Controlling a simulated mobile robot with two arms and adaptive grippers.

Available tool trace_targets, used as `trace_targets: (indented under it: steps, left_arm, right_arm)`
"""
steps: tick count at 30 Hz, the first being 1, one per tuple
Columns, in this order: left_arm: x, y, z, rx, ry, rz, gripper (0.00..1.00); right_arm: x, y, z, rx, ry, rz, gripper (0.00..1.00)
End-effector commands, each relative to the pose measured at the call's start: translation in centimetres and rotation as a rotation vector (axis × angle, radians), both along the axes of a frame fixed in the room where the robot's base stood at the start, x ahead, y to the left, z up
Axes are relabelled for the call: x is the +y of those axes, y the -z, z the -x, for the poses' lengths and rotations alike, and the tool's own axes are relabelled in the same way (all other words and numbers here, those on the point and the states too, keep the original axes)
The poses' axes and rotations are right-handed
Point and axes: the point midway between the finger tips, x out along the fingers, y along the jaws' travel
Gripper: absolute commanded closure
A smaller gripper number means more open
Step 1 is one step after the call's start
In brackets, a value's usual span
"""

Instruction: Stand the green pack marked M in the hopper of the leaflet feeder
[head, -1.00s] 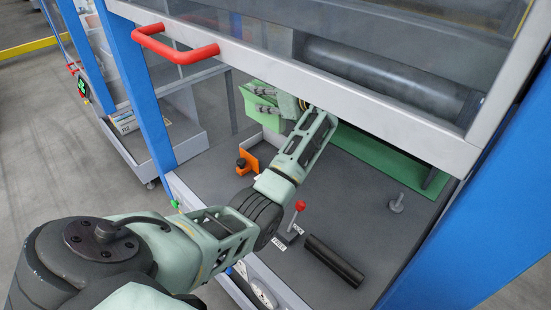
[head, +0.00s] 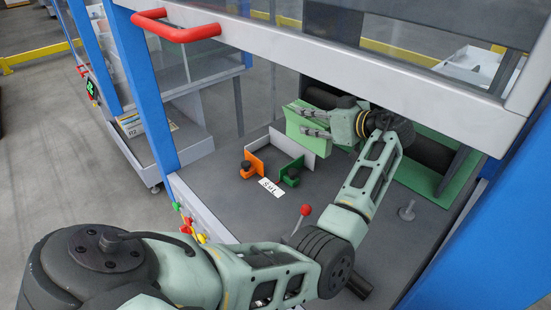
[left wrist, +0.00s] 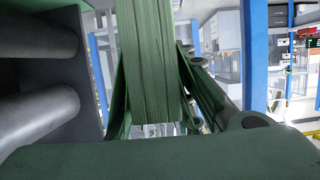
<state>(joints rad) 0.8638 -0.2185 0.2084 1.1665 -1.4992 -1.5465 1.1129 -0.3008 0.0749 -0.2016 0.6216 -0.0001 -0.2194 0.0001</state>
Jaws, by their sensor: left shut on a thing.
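My left gripper (head: 318,124) is shut on the green pack (head: 300,132), held upright above the machine's deck under the raised grey-framed cover. In the left wrist view the pack (left wrist: 150,60) shows its layered edges between the fingers. Its M mark is not visible. Left of and below the pack on the deck are an orange guide (head: 256,162), a green guide (head: 293,168) and a low white wall (head: 292,143), which look like the feeder's hopper. A lettered white label (head: 270,187) lies in front. The pack is apart from the guides. My right gripper is not in view.
The cover's grey lower frame (head: 400,75) with its red handle (head: 176,27) hangs above my arm. A red-knobbed lever (head: 305,210), a grey post (head: 407,211) and a blue upright (head: 125,75) stand around. Dark rollers (left wrist: 40,80) lie close beside the gripper.

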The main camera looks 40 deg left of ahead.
Motion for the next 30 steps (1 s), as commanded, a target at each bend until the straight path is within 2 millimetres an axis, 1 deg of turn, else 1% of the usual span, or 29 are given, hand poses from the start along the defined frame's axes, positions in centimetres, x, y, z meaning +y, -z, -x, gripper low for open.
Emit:
trace_targets:
  steps: [2,4,12,15,18,21,26,30]
  left_arm:
    - [0.1,0.2,0.1,0.001,-0.002,-0.002,1.00]
    - [1.1,0.8,0.3,0.003,-0.002,-0.004,1.00]
    - [7.2,4.4,1.3,0.004,-0.003,-0.005,1.00]
    - [9.1,5.6,1.5,0.002,-0.002,-0.005,1.00]
    - [10.3,6.3,1.7,0.002,0.000,-0.005,1.00]
    - [10.9,6.8,1.8,0.002,0.000,-0.003,1.00]
    - [11.1,7.2,1.8,0.002,0.001,-0.003,1.00]
    - [11.0,9.1,1.8,0.003,0.001,-0.003,1.00]
  right_arm:
    - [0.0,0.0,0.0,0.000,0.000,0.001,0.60]
    - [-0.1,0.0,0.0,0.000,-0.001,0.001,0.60]
    - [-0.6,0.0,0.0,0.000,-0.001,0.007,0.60]
    - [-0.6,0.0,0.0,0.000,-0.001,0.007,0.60]
    - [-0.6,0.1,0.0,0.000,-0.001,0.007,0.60]
    - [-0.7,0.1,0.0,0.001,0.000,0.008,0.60]
    - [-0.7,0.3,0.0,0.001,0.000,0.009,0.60]
    - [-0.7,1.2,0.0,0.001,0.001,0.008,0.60]
